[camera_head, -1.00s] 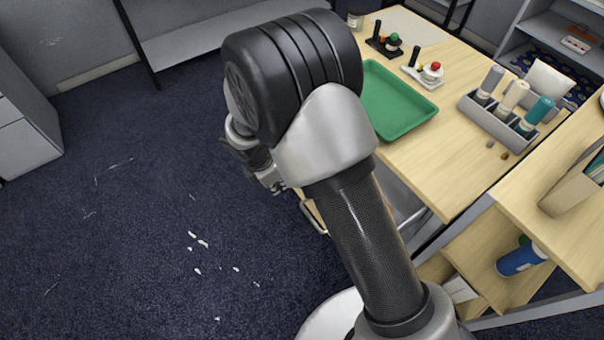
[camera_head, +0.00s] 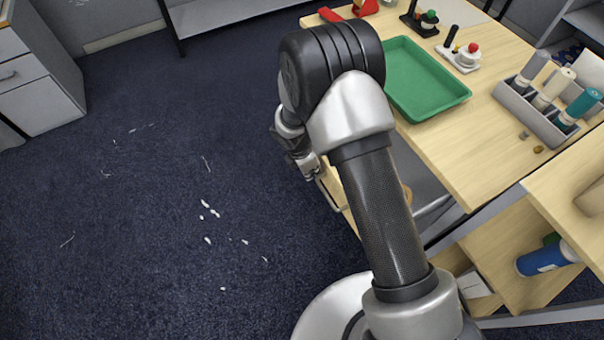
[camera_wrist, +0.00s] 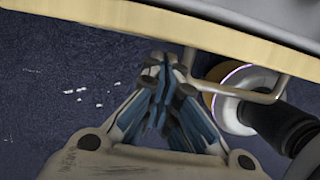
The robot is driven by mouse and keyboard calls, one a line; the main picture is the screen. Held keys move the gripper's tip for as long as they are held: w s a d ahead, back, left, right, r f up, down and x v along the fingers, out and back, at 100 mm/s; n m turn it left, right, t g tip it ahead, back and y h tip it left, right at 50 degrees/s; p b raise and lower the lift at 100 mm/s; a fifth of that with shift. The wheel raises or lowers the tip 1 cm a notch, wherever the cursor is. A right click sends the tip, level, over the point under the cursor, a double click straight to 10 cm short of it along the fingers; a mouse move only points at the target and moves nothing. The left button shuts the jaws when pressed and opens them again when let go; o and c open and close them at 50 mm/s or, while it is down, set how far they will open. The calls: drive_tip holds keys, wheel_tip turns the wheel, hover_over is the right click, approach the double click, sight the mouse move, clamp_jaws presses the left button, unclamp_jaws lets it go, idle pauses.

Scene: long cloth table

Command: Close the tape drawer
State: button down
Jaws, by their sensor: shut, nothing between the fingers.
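The tape drawer (camera_head: 349,206) is pulled out from the near-left side of the wooden table, below the green tray. Its wooden front carries a bar handle (camera_head: 329,193). Its grey inside shows partly behind my arm, with a small tan item (camera_head: 408,195) that I cannot identify. In the wrist view the drawer front (camera_wrist: 150,22) runs across the top, with the handle (camera_wrist: 232,91) below it. My gripper (camera_wrist: 163,78) is shut and empty, its fingertips close to the handle's left end; contact cannot be told. In the head view my gripper (camera_head: 313,168) is beside the drawer front.
The green tray (camera_head: 458,98), a grey bottle holder (camera_head: 530,118) and a red object (camera_head: 362,7) are on the table. A shelf with a blue bottle (camera_head: 542,260) stands at the lower right. The dark carpet (camera_head: 130,220) to the left is open floor.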

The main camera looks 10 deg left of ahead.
drive_tip(key=shift+w+d, duration=0.2)
idle(0.3)
